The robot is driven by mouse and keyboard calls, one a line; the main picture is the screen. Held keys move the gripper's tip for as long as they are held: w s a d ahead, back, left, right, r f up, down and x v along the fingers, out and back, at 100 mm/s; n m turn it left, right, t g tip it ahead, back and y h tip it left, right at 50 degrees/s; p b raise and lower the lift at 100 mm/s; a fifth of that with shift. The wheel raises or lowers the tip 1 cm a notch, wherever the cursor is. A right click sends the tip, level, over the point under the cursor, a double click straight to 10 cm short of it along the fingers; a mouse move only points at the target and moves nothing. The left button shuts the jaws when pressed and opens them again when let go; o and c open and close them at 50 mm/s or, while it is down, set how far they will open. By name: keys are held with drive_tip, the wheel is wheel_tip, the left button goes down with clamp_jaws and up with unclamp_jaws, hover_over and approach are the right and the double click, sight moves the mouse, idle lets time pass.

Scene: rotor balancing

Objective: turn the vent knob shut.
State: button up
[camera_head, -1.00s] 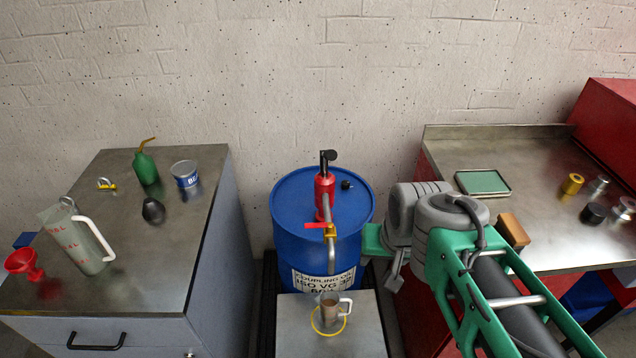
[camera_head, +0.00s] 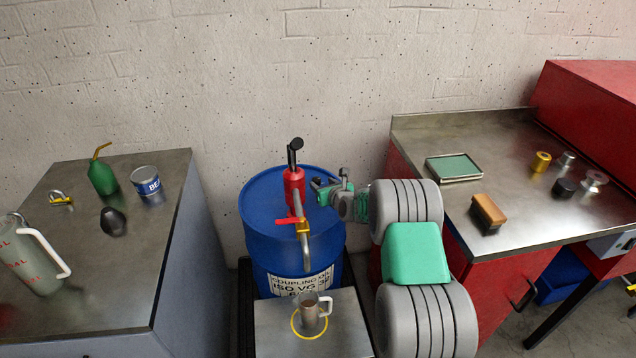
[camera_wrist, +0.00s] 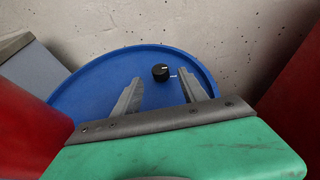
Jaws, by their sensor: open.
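The vent knob (camera_wrist: 160,72) is a small black knob on the top of the blue drum (camera_wrist: 90,82), with a small white mark beside it. In the wrist view it sits between the lines of my two fingers, just beyond their tips. My gripper (camera_wrist: 160,90) is open, with nothing between its fingers. In the head view my gripper (camera_head: 322,189) is over the right part of the drum (camera_head: 262,215), just right of the red pump. The knob cannot be made out there, and my gripper seems to cover it.
The red hand pump (camera_head: 294,188) with its spout stands close left of my gripper. A metal mug (camera_head: 309,308) stands below the spout. A steel-topped bench (camera_head: 440,135) is on the right, a cabinet (camera_head: 90,260) on the left. The wall is behind the drum.

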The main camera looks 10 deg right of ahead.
sight(317, 180)
drive_tip(key=x, duration=0.5)
drive_tip(key=shift+w+f, duration=0.1)
drive_tip(key=shift+w, duration=0.05)
drive_tip(key=shift+c, duration=0.4)
clamp_jaws()
